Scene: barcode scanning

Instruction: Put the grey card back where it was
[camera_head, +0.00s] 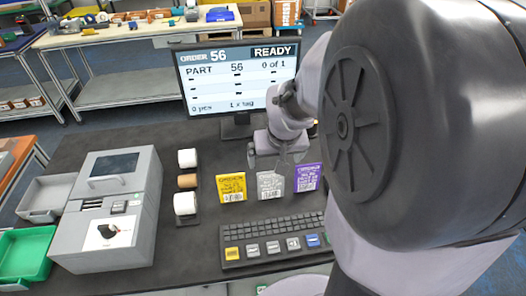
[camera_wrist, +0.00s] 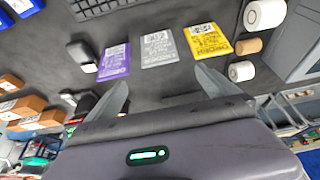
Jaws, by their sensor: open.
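The grey card (camera_head: 270,186) is on the dark desk, in a row between a yellow card (camera_head: 232,187) and a purple card (camera_head: 307,178). In the wrist view the grey card (camera_wrist: 159,48) is in the middle, with the purple card (camera_wrist: 115,61) at left and the yellow card (camera_wrist: 206,41) at right. My gripper (camera_head: 281,163) is just behind and above the grey card, fingers apart. In the wrist view its fingertips (camera_wrist: 163,84) are spread below the card, with nothing between them. Whether the card lies flat or leans is unclear.
A monitor (camera_head: 238,78) reading "ORDER 56 READY" stands behind. A keyboard (camera_head: 272,238) is in front of the cards. Several rolls (camera_head: 186,181) and a grey printer-like machine (camera_head: 110,210) are to the left, with a green bin (camera_head: 22,258) beyond.

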